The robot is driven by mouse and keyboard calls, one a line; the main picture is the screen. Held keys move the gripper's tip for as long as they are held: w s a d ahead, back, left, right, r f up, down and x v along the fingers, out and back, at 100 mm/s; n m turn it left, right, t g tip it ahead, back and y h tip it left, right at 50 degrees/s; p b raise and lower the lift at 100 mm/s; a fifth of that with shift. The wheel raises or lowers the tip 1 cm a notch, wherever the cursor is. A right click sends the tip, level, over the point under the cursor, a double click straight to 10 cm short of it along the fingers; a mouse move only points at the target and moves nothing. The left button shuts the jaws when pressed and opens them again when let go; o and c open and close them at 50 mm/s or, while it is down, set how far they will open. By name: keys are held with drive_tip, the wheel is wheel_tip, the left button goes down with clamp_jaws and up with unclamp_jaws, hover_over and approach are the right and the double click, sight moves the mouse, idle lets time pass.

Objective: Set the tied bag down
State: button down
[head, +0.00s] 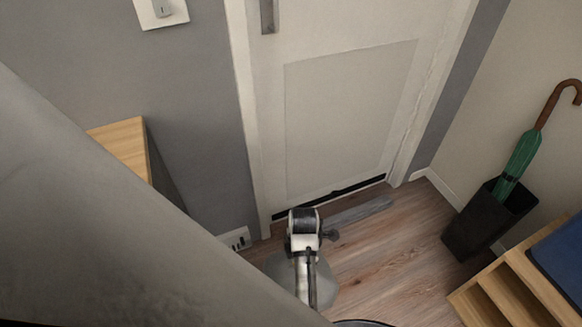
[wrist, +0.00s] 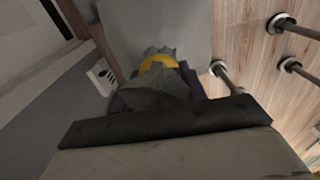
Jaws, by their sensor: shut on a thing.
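The tied bag (wrist: 158,88) is grey, with a crumpled neck and a yellow tie (wrist: 158,62) in the wrist view. My gripper (wrist: 155,98) is shut on the gathered neck, with dark finger parts on both sides of it. In the head view the bag's grey body (head: 323,287) shows below and beside my wrist, low in front of the door. My wrist covers much of the bag and the fingertips there. I cannot tell whether the bag's underside touches the floor.
A white door (head: 345,115) stands behind. An umbrella stand (head: 487,220) holding a green umbrella (head: 520,160) is at right, near an open wooden shelf unit (head: 515,295). A wooden-topped cabinet (head: 122,148) is at left. Wooden floor (head: 385,255) is clear between the bag and the stand.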

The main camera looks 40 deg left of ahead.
drive_tip(key=shift+s+a+f, duration=0.1)
drive_tip(key=shift+s+f, duration=0.05)
drive_tip(key=shift+s, duration=0.05)
wheel_tip(320, 180, down, 19)
drive_tip(key=b, duration=0.2)
drive_tip(key=shift+f, duration=0.2)
drive_tip(key=shift+f, duration=0.15)
drive_tip(key=c, duration=0.8)
unclamp_jaws()
wheel_tip(320, 180, up, 12)
drive_tip(key=shift+r+p, duration=0.1)
drive_tip(key=shift+p, duration=0.55)
